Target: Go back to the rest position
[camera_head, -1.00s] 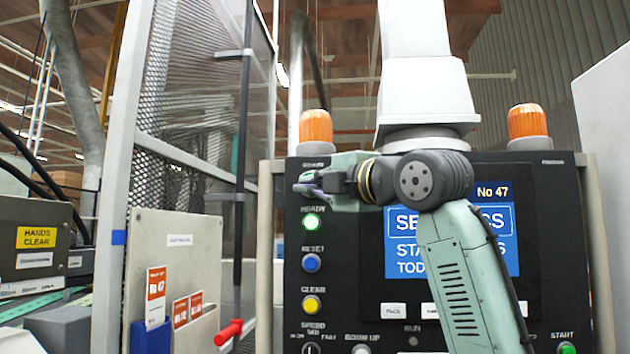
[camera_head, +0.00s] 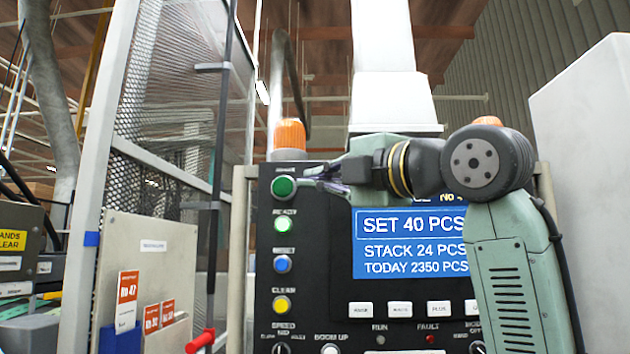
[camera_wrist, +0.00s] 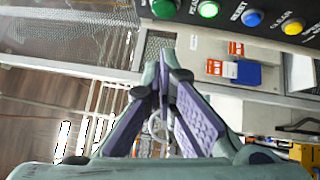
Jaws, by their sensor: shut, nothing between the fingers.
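My gripper (camera_head: 318,178) is at the upper left of the control panel in the head view, pointing left near the green button (camera_head: 283,187). A small gap or contact with that button cannot be told. In the wrist view my gripper (camera_wrist: 162,75) has its fingertips together with nothing held. The wrist view shows the row of buttons beyond the tips, with the green button (camera_wrist: 165,8) at the top edge. The panel's screen (camera_head: 410,243) reads SET 40 PCS, STACK 24 PCS and TODAY 2350 PCS; my arm covers its upper edge.
A mesh guard (camera_head: 175,120) with a pale frame stands left of the panel. A board with red tags (camera_head: 127,300) and a red handle (camera_head: 200,340) are at lower left. Orange beacons (camera_head: 290,135) top the panel. A pale cabinet (camera_head: 590,180) stands at right.

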